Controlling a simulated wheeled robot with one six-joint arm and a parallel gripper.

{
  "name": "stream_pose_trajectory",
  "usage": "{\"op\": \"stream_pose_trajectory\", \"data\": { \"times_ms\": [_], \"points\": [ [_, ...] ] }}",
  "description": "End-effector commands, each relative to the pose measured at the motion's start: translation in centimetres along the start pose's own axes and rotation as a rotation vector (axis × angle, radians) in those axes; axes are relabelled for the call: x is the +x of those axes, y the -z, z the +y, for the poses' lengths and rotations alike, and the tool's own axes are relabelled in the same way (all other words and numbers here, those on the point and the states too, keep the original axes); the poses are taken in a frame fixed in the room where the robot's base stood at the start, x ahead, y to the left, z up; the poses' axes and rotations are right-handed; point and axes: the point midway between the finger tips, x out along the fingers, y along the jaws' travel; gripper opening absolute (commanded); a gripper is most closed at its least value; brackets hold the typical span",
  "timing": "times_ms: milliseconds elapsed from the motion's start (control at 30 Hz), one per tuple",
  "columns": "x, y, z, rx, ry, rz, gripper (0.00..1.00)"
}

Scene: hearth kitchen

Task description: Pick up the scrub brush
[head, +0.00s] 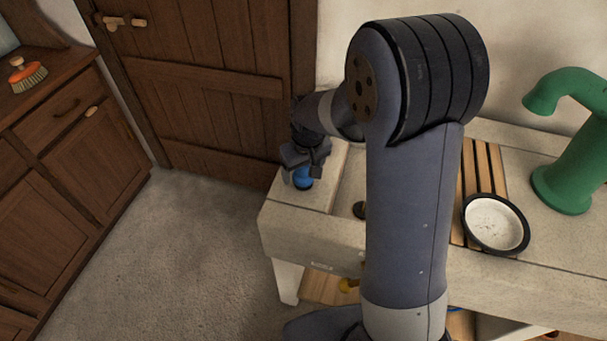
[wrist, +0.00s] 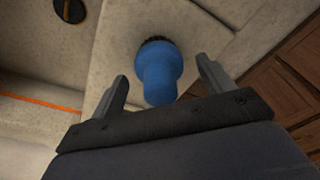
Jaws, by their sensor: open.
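A blue brush-like thing (wrist: 158,75) with a dark bristly end stands on the left corner of the stone counter; only its lower part shows as a blue patch (head: 303,182) in the head view. My gripper (wrist: 162,69) is open, with one finger on each side of the blue thing and a gap on both sides. In the head view my gripper (head: 302,158) is just above it and hides its top. An orange brush (head: 27,76) with pale bristles and a wooden knob lies on the wooden cabinet at the far left.
The stone counter (head: 285,225) has a sink recess with a dark drain (wrist: 70,10). A dark-rimmed white bowl (head: 496,224) sits on wooden slats at the right, near a green pump (head: 570,150). A wooden door (head: 200,80) is behind. The floor (head: 190,250) at left is clear.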

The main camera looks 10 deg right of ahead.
Motion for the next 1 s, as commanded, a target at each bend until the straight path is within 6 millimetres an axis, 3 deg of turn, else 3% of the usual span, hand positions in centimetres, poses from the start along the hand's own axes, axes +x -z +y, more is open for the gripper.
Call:
{"op": "stream_pose_trajectory", "data": {
  "times_ms": [133,400,1000],
  "points": [
    [1.5,-0.1,0.0,0.0,0.0,-0.002,0.76],
    [1.8,0.0,0.0,0.0,0.0,0.001,0.76],
    [1.7,0.0,0.0,0.0,0.0,0.0,0.28]
  ]
}}
